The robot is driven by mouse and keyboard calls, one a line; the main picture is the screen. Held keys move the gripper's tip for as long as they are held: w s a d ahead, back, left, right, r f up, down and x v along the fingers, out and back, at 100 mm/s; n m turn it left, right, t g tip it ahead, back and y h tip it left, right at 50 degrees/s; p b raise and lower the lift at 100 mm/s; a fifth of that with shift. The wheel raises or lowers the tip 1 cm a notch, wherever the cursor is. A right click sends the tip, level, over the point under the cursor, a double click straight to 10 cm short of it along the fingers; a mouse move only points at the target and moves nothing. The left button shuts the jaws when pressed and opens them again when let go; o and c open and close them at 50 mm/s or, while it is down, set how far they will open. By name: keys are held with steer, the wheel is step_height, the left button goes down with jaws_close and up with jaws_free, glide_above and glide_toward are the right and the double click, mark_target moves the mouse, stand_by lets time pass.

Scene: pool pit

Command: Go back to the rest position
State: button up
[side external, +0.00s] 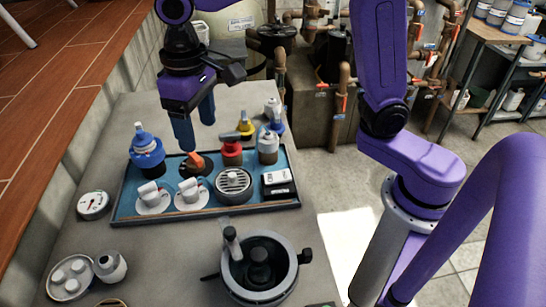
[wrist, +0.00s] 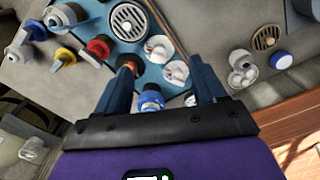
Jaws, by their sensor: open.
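My gripper (side external: 196,130) hangs above the left back part of a blue tray (side external: 243,206) on the bench, with its two blue fingers spread and nothing between the tips. It also shows in the wrist view (wrist: 163,75), fingers apart. An orange-topped part (side external: 196,162) stands on the tray just below the fingers; I cannot tell whether a fingertip touches it. No rest position is marked in either view.
Pipes (side external: 340,100) stand behind.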

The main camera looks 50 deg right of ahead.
steer(key=s+d+f+n, duration=0.3)
steer(key=s+d+n, duration=0.1)
steer(key=s+d, duration=0.5)
steer(key=s+d+f+n, duration=0.3)
steer(key=s+d, duration=0.5)
steer(key=s, duration=0.4)
steer(key=shift+d+f+n, duration=0.2)
steer(key=shift+d+n, duration=0.2)
steer(key=shift+n, duration=0.4)
